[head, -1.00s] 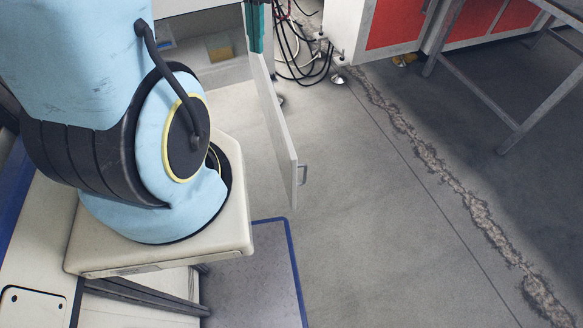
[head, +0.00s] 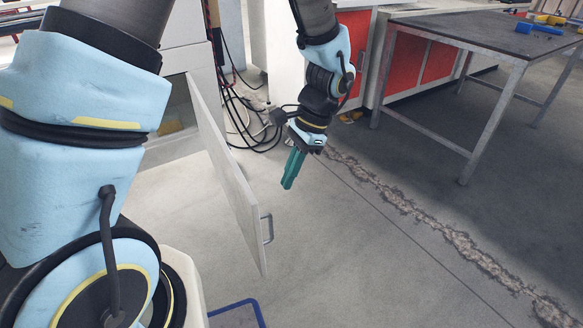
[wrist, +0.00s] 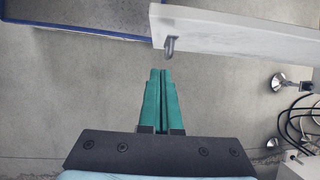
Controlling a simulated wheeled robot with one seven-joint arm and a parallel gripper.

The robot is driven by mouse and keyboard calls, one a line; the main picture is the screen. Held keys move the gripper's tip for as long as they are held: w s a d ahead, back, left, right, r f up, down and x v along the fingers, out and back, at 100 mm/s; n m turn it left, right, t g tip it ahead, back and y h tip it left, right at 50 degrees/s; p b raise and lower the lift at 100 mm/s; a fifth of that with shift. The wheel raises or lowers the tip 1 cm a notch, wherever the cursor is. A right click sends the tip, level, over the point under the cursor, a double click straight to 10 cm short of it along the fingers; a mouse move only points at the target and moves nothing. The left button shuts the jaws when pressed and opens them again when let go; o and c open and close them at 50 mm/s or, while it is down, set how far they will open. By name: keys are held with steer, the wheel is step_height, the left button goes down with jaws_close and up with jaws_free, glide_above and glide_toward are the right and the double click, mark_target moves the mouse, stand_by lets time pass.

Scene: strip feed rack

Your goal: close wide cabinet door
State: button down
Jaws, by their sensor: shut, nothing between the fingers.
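The wide cabinet door (head: 232,185) is a white panel standing open, jutting from the cabinet toward the viewer. Its grey handle (head: 267,227) is on the right face near the free end. In the wrist view the door (wrist: 240,32) crosses the top right, with the handle (wrist: 170,46) at its left end. My gripper (head: 287,187) points down, to the right of the door and apart from it. Its green fingers (wrist: 161,72) are shut and empty, just below the handle in the wrist view, with a gap. Part of the cabinet opening is hidden by my arm.
Black cables (head: 250,120) hang and lie on the floor behind the door. A metal-legged table (head: 480,45) stands at the right, with red-fronted cabinets (head: 440,62) behind it. The floor right of the door is mostly clear. A blue-edged mat (head: 250,303) lies at the front.

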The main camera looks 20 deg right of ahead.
steer(key=a+f+b, duration=0.1)
steer(key=a+f, duration=0.3)
steer(key=a, duration=0.1)
steer(key=shift+s+a, duration=0.15)
steer(key=shift+a, duration=0.15)
